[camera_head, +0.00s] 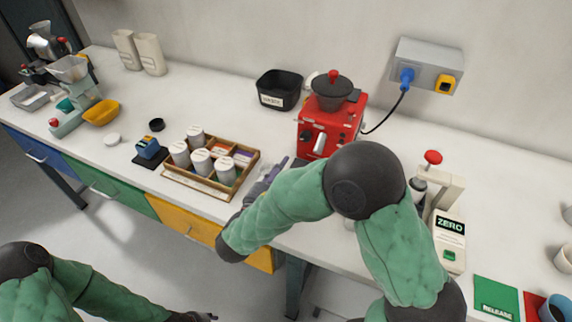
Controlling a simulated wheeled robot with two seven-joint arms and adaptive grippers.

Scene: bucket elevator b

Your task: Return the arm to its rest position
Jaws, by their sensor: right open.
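My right arm, in a green sleeve with dark joints, reaches in from the lower right and bends over the bench front. My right gripper (272,174) is open beside the right edge of a wooden tray, in front of the red machine; its wrist partly hides it. Nothing shows between its fingers. My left arm lies low at the bottom left, off the bench. My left gripper (200,316) is at the bottom edge, small and partly cut off, so its opening cannot be told.
The wooden tray (196,189) holds several white canisters. A red machine (312,138), black bin (279,90) and white ZERO device (450,240) stand on the white bench (225,115). A green RELEASE pad (496,297) and blue cup (555,309) are at right. Floor shows in front.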

